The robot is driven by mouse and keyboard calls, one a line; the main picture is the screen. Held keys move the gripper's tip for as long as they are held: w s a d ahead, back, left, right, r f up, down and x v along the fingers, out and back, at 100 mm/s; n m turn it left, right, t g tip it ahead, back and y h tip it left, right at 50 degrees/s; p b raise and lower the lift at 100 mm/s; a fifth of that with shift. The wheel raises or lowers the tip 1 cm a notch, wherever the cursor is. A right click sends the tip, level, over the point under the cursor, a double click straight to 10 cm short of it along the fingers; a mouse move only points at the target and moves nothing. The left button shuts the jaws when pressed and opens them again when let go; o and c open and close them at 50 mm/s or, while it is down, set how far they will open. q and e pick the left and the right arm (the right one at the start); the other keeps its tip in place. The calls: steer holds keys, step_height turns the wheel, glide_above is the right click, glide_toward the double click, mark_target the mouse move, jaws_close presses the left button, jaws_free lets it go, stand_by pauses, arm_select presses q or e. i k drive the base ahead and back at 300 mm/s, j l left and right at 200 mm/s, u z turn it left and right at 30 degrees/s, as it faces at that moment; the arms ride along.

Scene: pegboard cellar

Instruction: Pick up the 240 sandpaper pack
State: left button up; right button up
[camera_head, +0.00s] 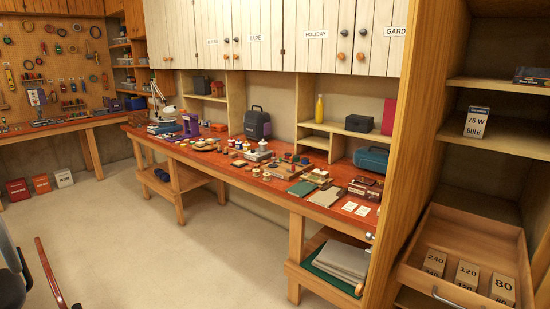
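The 240 sandpaper pack (434,263) is a small tan-brown block with "240" printed on it. It stands in an open wooden drawer (480,243) at the lower right, leftmost in a row. A 120 pack (466,274) and an 80 pack (502,289) stand to its right, with gaps between them. The drawer front, with a metal handle (450,300), is partly cut off at the bottom edge. Neither of my grippers is in view.
A bulb box (476,122) marked "75 W" stands on a shelf above the drawer. A wooden upright panel (425,110) rises left of the drawer. A cluttered workbench (312,212) runs along the wall. Open floor (180,255) lies in front, with a chair (14,275) at lower left.

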mark_target(434, 263)
steer(key=z, duration=1.45)
